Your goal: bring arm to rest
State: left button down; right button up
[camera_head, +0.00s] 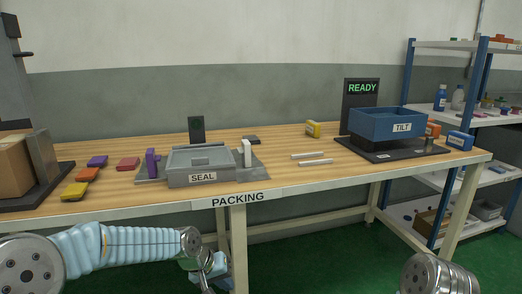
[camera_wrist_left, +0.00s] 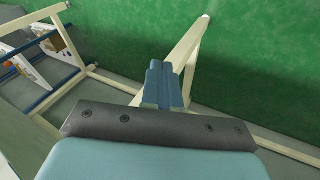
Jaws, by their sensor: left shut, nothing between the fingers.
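My left arm comes in from the lower left of the head view, below the front edge of the packing table (camera_head: 330,187). My left gripper (camera_head: 211,284) is at its end, low in front of the table and cut off by the frame's bottom. In the left wrist view the left gripper (camera_wrist_left: 162,85) has its two blue fingers together with nothing between them, in front of the green floor and a pale table leg. My right gripper does not show; only a metal part of my right arm appears at the bottom right of the head view.
On the table stand a grey SEAL box (camera_head: 202,167), a blue TILT bin (camera_head: 388,124), coloured blocks and two white sticks. A cardboard box (camera_head: 14,164) stands at the left. A shelf rack (camera_head: 481,120) is at the right. Green floor (camera_head: 310,265) shows between my arms.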

pick_arm(q)
jog(key=s+f+g, duration=0.1)
jog(key=s+f, duration=0.5)
jog(key=f, duration=0.4)
jog(key=s+f+g, duration=0.1)
jog(key=s+f, duration=0.5)
jog(key=f, duration=0.4)
jog(key=s+a+f, duration=0.1)
jog(key=s+f, duration=0.6)
jog(key=s, duration=0.6)
jog(key=shift+s+a+f+n+g+y, duration=0.2)
jog(key=shift+f+n+g+y, duration=0.1)
jog(key=shift+f+g, duration=0.1)
